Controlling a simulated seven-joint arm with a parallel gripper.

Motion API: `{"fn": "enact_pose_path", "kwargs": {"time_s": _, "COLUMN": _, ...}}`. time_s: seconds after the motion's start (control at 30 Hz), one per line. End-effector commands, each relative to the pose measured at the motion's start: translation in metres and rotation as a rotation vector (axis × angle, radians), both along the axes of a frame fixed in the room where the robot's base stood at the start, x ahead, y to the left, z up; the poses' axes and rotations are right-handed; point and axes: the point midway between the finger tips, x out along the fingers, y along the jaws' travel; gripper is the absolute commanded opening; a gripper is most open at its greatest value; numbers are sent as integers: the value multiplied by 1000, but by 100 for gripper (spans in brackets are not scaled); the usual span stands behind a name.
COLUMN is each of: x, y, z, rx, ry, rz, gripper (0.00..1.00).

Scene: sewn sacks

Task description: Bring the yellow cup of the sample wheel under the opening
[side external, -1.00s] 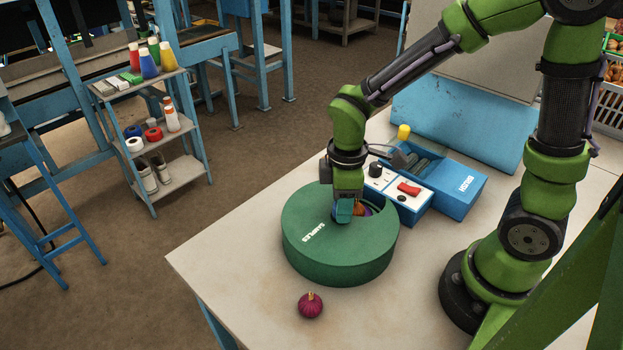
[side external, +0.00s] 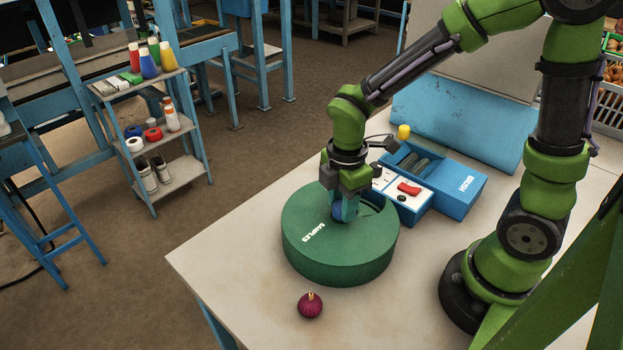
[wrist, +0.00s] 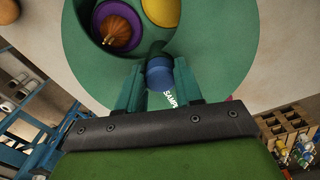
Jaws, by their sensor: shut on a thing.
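The sample wheel is a round green drum (side external: 330,255) lettered SAMPLES, standing on the table. My gripper (wrist: 158,74) is shut on the blue knob (wrist: 159,78) in the middle of its lid; it also shows above the drum in the side view (side external: 345,208). In the wrist view, the lid's opening shows a purple cup (wrist: 98,14) holding a brown-orange onion (wrist: 117,27). Part of the yellow cup (wrist: 162,10) shows beside it at the opening's right, its far part cut off by the frame. In the side view my gripper hides most of the opening.
A dark red onion (side external: 310,306) lies on the pale table (side external: 230,260) in front of the drum. A blue BRUSH unit (side external: 458,195) with a white panel and red switch (side external: 409,188) stands close behind the drum. The table left of the drum is clear.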

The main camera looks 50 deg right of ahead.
Motion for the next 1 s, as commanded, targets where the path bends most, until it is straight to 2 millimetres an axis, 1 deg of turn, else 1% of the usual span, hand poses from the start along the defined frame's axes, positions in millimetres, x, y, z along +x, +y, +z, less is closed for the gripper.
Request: {"fn": "enact_pose_path", "kwargs": {"time_s": 1.0, "x": 2, "y": 0, "z": 1, "rx": 0, "ry": -1, "rz": 500, "gripper": 0}}
